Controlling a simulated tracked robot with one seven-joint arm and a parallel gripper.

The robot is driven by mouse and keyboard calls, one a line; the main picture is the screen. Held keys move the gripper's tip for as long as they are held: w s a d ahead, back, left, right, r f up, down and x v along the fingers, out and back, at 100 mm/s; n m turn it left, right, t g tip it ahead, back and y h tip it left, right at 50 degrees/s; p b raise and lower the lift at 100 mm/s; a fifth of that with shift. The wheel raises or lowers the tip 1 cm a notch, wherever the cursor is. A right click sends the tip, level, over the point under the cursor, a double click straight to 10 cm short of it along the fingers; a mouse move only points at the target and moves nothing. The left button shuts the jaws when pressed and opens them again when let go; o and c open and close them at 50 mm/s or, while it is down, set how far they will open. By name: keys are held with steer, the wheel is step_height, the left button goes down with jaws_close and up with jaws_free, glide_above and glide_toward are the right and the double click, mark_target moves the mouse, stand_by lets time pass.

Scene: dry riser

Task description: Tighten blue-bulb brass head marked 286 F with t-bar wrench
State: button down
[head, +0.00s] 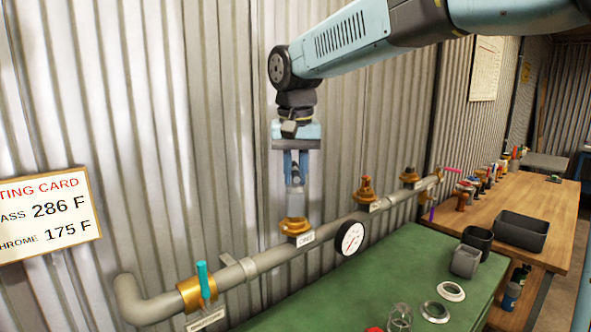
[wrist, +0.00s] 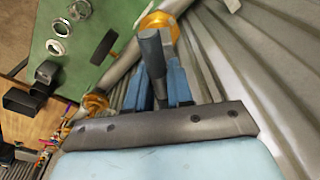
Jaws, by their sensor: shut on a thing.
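My gripper (head: 295,168) points down in front of the corrugated wall, with its blue fingers shut on a grey tool (head: 295,180), probably the t-bar wrench. In the wrist view, the dark grey tool (wrist: 153,52) sticks out between the fingers. Its lower end hangs a little above a brass fitting (head: 294,226) on the grey pipe and looks apart from it. Another brass fitting (head: 366,190) farther along the pipe carries a small reddish-brown head. A third brass fitting (head: 409,175) is beyond it. I cannot make out a blue bulb or a 286 F mark on any head.
A card (head: 46,220) at left reads 286 F and 175 F. The grey pipe (head: 265,260) has a teal-handled valve (head: 202,283) and a gauge (head: 349,238). Rings, a glass jar (head: 400,318) and grey cups (head: 465,261) stand on the green bench (head: 385,275). A wooden bench (head: 560,215) holds a dark tray.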

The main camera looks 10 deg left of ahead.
steer(key=shift+f, duration=0.6)
steer(key=m, duration=0.4)
steer(key=shift+a, duration=0.1)
steer(key=shift+m+h, duration=0.3)
steer(key=shift+m, duration=0.6)
steer(key=shift+m, duration=1)
steer(key=shift+n, duration=0.5)
steer(key=shift+r, duration=0.1)
